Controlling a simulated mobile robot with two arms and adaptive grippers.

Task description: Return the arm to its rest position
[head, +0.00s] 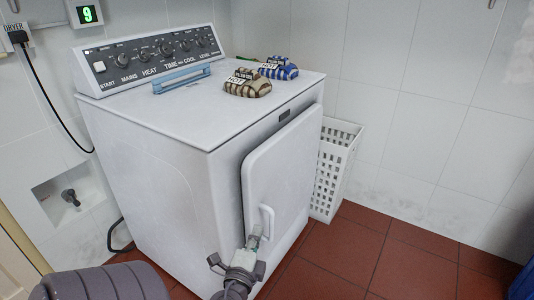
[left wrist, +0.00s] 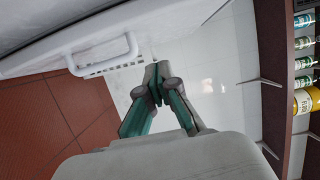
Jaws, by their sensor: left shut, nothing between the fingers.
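My left gripper (head: 254,242) is at the bottom middle of the head view, in front of the white dryer (head: 160,170) and close to the handle (head: 267,222) of its door (head: 285,165). In the left wrist view my left gripper (left wrist: 157,84) has its fingertips together, with nothing between them. The door handle (left wrist: 104,54) is up and left of the fingertips there, apart from them. A dark gap shows along the door's left edge; I cannot tell if it is fully closed. My right gripper is not in view.
Brown (head: 247,84) and blue (head: 279,68) striped items and a blue bar (head: 181,80) lie on the dryer. A white basket (head: 334,168) stands right of it. Red floor (head: 400,262) is open at right. Shelves with bottles (left wrist: 302,98) show in the wrist view.

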